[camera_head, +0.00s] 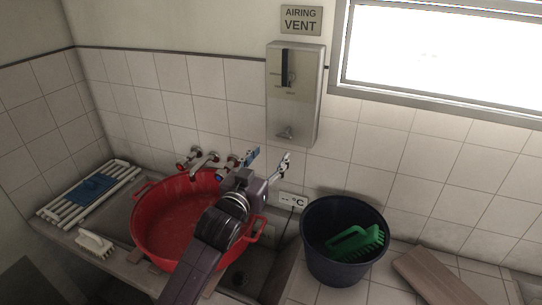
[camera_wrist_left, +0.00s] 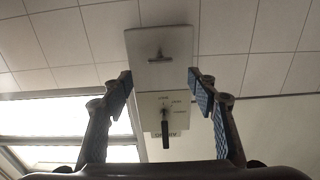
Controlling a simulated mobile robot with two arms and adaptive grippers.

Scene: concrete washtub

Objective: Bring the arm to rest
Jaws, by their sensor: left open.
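My left gripper (camera_head: 268,166) is in the head view, reaching up over the right side of the red basin toward the tiled wall. Its two fingers are spread apart with nothing between them. In the left wrist view the open fingers (camera_wrist_left: 160,88) frame a wall-mounted box (camera_wrist_left: 160,75) with a dark lever and a small knob or tap. The same box (camera_head: 294,95) hangs on the wall above the gripper in the head view. The gripper appears apart from it. My right gripper is in neither view.
The red basin (camera_head: 160,225) stands in the sink by the taps (camera_head: 204,162). A dark bucket (camera_head: 338,277) holding a green brush (camera_head: 355,243) is to the right. A white brush (camera_head: 95,243), a slatted rack (camera_head: 62,207) and a brown board (camera_head: 430,278) lie around.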

